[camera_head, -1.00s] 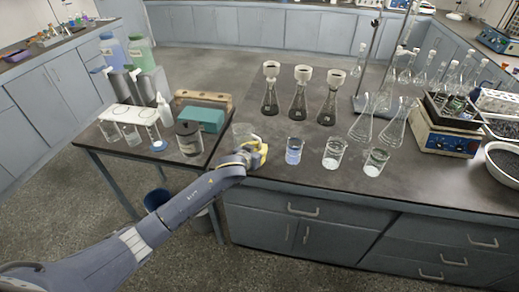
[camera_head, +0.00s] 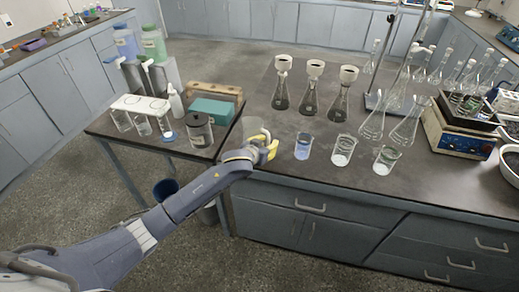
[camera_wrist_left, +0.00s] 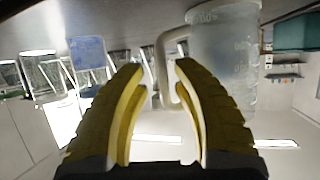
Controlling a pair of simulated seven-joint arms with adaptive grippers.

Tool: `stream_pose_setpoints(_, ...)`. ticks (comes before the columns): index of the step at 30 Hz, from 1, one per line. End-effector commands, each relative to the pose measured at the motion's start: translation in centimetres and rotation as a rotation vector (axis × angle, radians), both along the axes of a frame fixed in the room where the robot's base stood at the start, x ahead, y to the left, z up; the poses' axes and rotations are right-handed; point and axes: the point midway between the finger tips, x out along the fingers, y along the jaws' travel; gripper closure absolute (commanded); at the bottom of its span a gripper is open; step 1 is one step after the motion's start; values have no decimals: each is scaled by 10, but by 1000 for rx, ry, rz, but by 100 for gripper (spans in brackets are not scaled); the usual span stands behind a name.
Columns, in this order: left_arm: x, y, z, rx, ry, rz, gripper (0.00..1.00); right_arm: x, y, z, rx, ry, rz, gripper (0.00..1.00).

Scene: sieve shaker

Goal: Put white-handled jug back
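The white-handled jug (camera_head: 252,127) is a translucent, upright vessel at the left end of the main bench in the head view, partly hidden by my left gripper. In the left wrist view the jug (camera_wrist_left: 228,50) shows graduation marks, and its white handle (camera_wrist_left: 162,72) faces me. My left gripper (camera_head: 270,152) is at the jug's front right. In the left wrist view, the yellow fingers of the left gripper (camera_wrist_left: 160,72) are apart, with the handle between or just beyond their tips. Gaps show beside the handle; contact is not clear. My right gripper is out of view.
Beakers, including a blue-tinted one (camera_head: 303,147), stand right of my gripper. Filter-topped flasks (camera_head: 310,95) stand behind. A side table at left holds a dark canister (camera_head: 199,130), a teal box (camera_head: 212,111) and a white rack (camera_head: 140,104). A blue shaker base (camera_head: 459,138) is at right.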

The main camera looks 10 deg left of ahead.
Motion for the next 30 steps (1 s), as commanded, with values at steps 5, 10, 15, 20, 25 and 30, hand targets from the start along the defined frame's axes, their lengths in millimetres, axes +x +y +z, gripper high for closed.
stream_pose_setpoints(5,-26,7,12,-1,-2,-1,73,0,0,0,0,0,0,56)
stream_pose_setpoints(10,-52,13,24,-1,-2,-1,73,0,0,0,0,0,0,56)
stream_pose_setpoints(15,-73,19,34,0,-1,0,73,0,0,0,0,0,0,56)
stream_pose_setpoints(20,-87,22,40,0,-1,0,73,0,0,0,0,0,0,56)
stream_pose_setpoints(25,-93,24,43,0,-1,1,73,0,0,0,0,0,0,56)
stream_pose_setpoints(30,-99,20,27,-11,2,-9,73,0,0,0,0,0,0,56)
